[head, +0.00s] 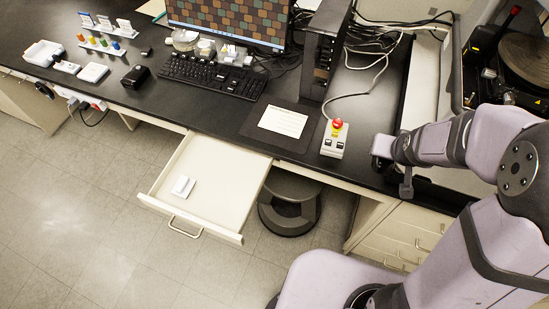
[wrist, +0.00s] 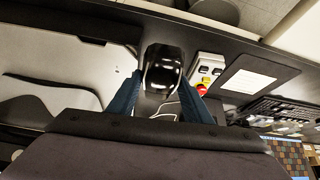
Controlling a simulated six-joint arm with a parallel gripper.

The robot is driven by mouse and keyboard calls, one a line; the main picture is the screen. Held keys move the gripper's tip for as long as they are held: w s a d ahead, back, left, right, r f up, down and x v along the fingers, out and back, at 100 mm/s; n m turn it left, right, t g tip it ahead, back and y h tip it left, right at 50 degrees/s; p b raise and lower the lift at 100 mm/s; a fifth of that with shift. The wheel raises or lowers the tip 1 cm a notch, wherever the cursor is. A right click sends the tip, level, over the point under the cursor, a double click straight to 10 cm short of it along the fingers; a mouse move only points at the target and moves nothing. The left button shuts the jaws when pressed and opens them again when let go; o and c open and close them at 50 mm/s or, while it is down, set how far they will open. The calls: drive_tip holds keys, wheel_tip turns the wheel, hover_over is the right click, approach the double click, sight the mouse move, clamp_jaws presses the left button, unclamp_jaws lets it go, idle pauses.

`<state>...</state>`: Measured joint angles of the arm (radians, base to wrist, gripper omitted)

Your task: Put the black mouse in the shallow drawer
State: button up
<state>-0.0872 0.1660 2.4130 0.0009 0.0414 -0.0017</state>
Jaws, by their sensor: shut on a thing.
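The black mouse (wrist: 163,68), dark and glossy, sits between the blue fingers of my gripper (wrist: 166,88) in the wrist view. The gripper is shut on it and holds it over the desk area. In the head view my arm's end is at the right of the desk, and I cannot make out the mouse there. The shallow drawer (head: 222,180) is pulled out below the desk's front edge, left of my arm. A small white object (head: 183,186) lies in its front left part; the rest of the drawer floor is bare.
A control box with a red button (head: 333,143) stands close to my arm, and it also shows in the wrist view (wrist: 208,68). A paper sheet (head: 283,121), a keyboard (head: 210,75) and a black tower (head: 322,55) are on the desk. A dark stool (head: 289,205) stands beside the drawer.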

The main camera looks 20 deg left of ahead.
drive_tip(key=s+a+f+n+y, duration=0.1)
drive_tip(key=s+a+f+n, duration=0.1)
drive_tip(key=a, duration=0.3)
drive_tip(key=s+a+f+n+y, duration=0.1)
drive_tip(key=s+a+f+n, duration=0.15)
drive_tip(key=a, duration=0.35)
drive_tip(key=n+g+y, duration=0.3)
drive_tip(key=n+g, duration=0.3)
drive_tip(key=n, duration=0.7)
hover_over(228, 201)
drive_tip(key=d, duration=0.2)
drive_tip(key=shift+f, duration=3.95)
drive_tip(key=shift+w+p, duration=0.1)
drive_tip(key=shift+p, duration=0.3)
wheel_tip(228, 201, down, 6)
drive_tip(key=shift+d+r+b, duration=0.1)
drive_tip(key=shift+r+b, duration=0.15)
drive_tip(key=shift+b, duration=0.65)
drive_tip(key=shift+f, duration=2.3)
drive_tip(key=shift+f, duration=0.1)
